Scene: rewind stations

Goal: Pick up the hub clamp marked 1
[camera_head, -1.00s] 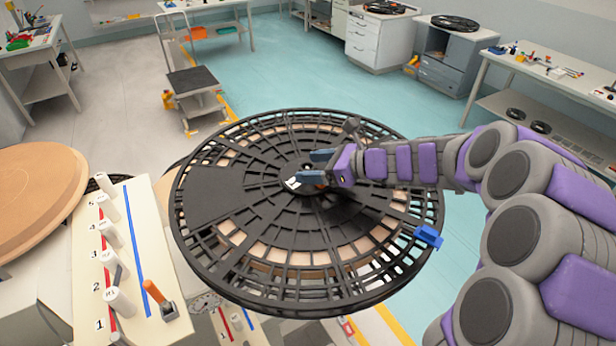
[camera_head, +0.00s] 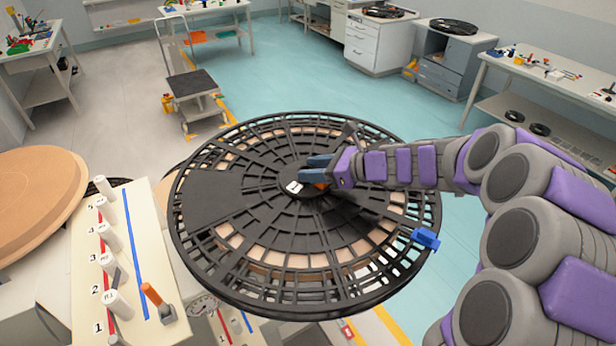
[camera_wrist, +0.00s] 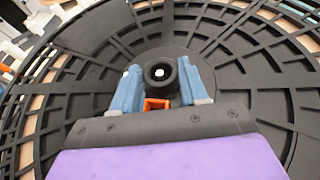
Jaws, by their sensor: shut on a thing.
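The hub clamp (camera_wrist: 160,72) is a round black piece with a pale centre hole and an orange part (camera_wrist: 156,104) at its near side. It sits at the middle of a large black slotted reel (camera_head: 222,190). My gripper (camera_wrist: 158,88) has its two blue fingers on either side of the clamp, shut on it. In the head view my gripper (camera_head: 308,168) reaches in from the right over the reel's centre. A small white label (camera_head: 293,187) shows beside the fingertips; its mark is too small to read. The clamp is partly hidden by the fingers.
A cream board (camera_head: 137,240) with white pegs numbered along a red line stands at left, with an orange-handled tool (camera_head: 158,301) on it. A blue clip (camera_head: 426,238) is on the reel's right rim. A cart (camera_head: 192,84) and benches stand behind. The teal floor is open beyond the reel.

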